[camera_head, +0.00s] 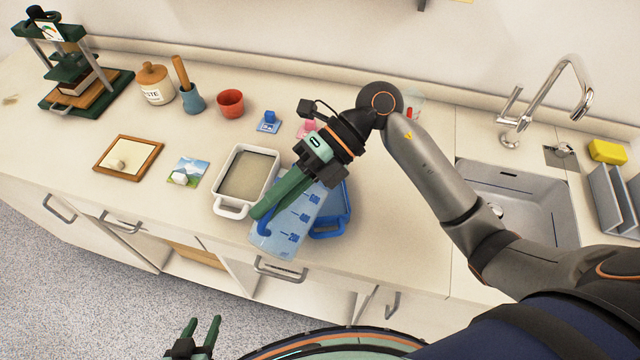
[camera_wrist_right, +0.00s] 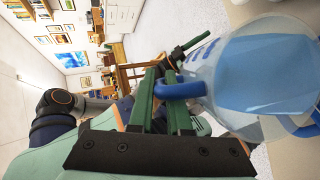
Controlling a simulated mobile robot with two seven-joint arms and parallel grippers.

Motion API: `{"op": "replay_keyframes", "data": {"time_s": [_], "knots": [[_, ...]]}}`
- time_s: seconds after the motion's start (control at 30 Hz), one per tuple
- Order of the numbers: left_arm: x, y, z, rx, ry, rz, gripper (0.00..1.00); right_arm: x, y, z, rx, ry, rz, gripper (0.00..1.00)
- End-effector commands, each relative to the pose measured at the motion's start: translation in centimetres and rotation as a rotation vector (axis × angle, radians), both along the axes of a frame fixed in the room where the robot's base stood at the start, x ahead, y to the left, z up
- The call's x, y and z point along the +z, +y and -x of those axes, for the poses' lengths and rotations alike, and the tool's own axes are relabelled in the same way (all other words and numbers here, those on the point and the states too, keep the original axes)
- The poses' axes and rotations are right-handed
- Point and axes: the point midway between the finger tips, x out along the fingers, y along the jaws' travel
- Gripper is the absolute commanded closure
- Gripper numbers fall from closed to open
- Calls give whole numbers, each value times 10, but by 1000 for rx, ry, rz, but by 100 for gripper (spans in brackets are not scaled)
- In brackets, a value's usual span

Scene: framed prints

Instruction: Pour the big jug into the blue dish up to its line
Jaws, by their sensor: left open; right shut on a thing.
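My right gripper (camera_head: 262,210) is shut on the blue handle of the big jug (camera_head: 296,222), a clear jug with blue marks. In the right wrist view, the jug (camera_wrist_right: 262,75) holds pale blue liquid and its handle (camera_wrist_right: 180,90) sits between the green fingers. The jug hangs in front of the blue dish (camera_head: 346,208) in the head view and hides most of it. The dish's line and contents are hidden, and I cannot tell whether liquid is flowing. My left gripper (camera_head: 200,335) is open and empty, low in front of the counter.
A white dish (camera_head: 223,208) with greyish-beige content stands left of the jug. Prints (camera_head: 187,171), a framed board (camera_head: 128,157), a red cup (camera_head: 230,103), a waste jar (camera_head: 155,84) and a press (camera_head: 85,75) are further left. A sink (camera_head: 525,200) is at right.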

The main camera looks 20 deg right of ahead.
Motion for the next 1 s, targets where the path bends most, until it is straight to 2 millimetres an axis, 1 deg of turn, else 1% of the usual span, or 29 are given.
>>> {"op": "replay_keyframes", "data": {"time_s": [1.0], "knots": [[0,0,0,0,0,0,50,7,-3,-3,0,32,-41,100]]}}
